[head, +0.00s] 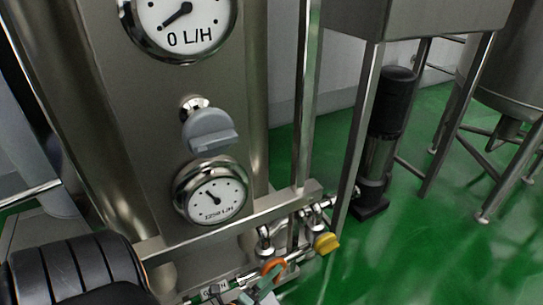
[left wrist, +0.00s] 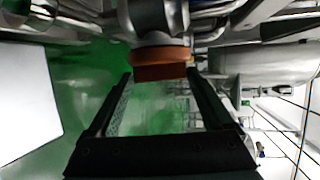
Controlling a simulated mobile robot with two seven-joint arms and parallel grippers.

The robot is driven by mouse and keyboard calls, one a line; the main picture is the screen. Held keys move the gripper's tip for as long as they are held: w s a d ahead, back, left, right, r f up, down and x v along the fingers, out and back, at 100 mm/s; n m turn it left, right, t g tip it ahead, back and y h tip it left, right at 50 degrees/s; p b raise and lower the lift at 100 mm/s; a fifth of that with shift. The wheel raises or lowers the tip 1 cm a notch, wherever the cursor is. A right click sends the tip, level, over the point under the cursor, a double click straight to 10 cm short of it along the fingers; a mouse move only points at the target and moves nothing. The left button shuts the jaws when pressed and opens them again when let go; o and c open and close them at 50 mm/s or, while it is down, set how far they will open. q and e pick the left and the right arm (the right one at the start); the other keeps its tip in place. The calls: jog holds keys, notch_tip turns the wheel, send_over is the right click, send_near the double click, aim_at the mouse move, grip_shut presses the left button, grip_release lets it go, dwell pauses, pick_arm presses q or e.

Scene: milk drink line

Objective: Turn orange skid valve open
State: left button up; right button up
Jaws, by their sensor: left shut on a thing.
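The orange skid valve (head: 272,266) is low on the pipework at the bottom of the head view, partly hidden by my left gripper (head: 262,284). In the left wrist view, the orange valve handle (left wrist: 160,68) sits between the tips of my left gripper (left wrist: 159,76), which is shut on it. The handle's flat edge lies across the picture there, below a grey metal valve body. My right gripper is not in view.
A yellow valve handle (head: 326,243) is close by on the right. A grey knob (head: 210,130) stands between two round gauges, the upper (head: 183,25) reading 0 L/H. A black pump (head: 385,130) stands at the right. Green floor (head: 420,240) is open there.

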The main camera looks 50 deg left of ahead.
pick_arm(q)
jog(key=shift+f+n+t, duration=0.2)
jog(key=shift+n+t, duration=0.05)
jog(key=shift+t, duration=0.4)
jog(key=shift+f+n+t, duration=0.2)
jog(key=shift+n+t, duration=0.05)
jog(key=shift+t, duration=0.4)
jog(key=shift+a, duration=0.1)
jog(key=o, duration=1.1)
jog(key=shift+o, duration=0.2)
